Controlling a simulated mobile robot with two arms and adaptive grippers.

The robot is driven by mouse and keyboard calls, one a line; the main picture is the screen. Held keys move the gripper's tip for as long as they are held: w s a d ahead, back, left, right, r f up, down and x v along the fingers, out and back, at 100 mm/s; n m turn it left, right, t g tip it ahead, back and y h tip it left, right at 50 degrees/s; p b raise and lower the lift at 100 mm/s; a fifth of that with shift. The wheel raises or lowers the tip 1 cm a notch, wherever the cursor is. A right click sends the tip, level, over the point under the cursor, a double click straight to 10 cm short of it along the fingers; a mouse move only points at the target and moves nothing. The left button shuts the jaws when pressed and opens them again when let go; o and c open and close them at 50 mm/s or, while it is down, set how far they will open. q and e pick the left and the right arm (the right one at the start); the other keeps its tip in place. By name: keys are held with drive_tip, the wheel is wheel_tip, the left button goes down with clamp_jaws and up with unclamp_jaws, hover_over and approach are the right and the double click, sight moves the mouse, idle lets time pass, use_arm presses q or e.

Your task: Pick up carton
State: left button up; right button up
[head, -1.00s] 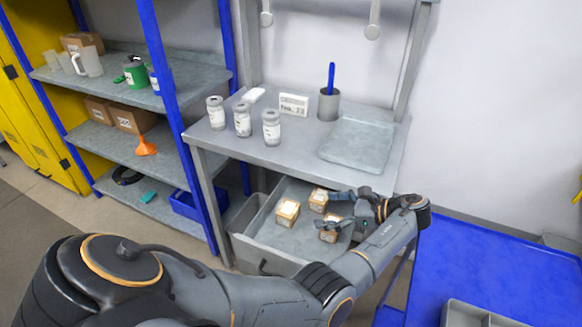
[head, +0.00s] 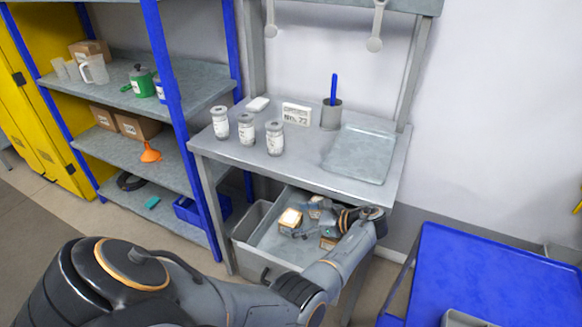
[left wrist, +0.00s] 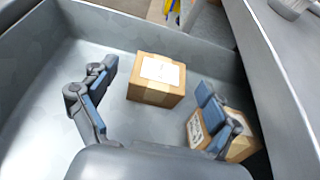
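Small brown cartons with white labels lie in the open grey drawer (head: 275,238) under the workbench. One carton (head: 290,219) is at the drawer's left, and it shows in the left wrist view (left wrist: 156,80) between and ahead of my fingers. A second carton (head: 316,206) lies behind, and a third (head: 328,241) is partly hidden by my arm. In the left wrist view two cartons sit by the right finger, partly covered by it. My left gripper (head: 301,219) reaches into the drawer with fingers spread wide (left wrist: 150,106), holding nothing. My right gripper does not show.
The workbench top (head: 300,164) overhangs the drawer's back and carries white jars (head: 247,129), a pen cup (head: 331,114) and a tray (head: 360,153). A blue-posted shelf (head: 150,155) stands left. A blue table (head: 490,270) stands right. The drawer walls (left wrist: 34,54) surround my fingers.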

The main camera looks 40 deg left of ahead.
use_arm(q)
drive_tip(key=shift+s+f, duration=0.3)
drive_tip(key=shift+f, duration=0.1)
drive_tip(key=c, duration=1.2)
drive_tip(key=shift+c, duration=0.2)
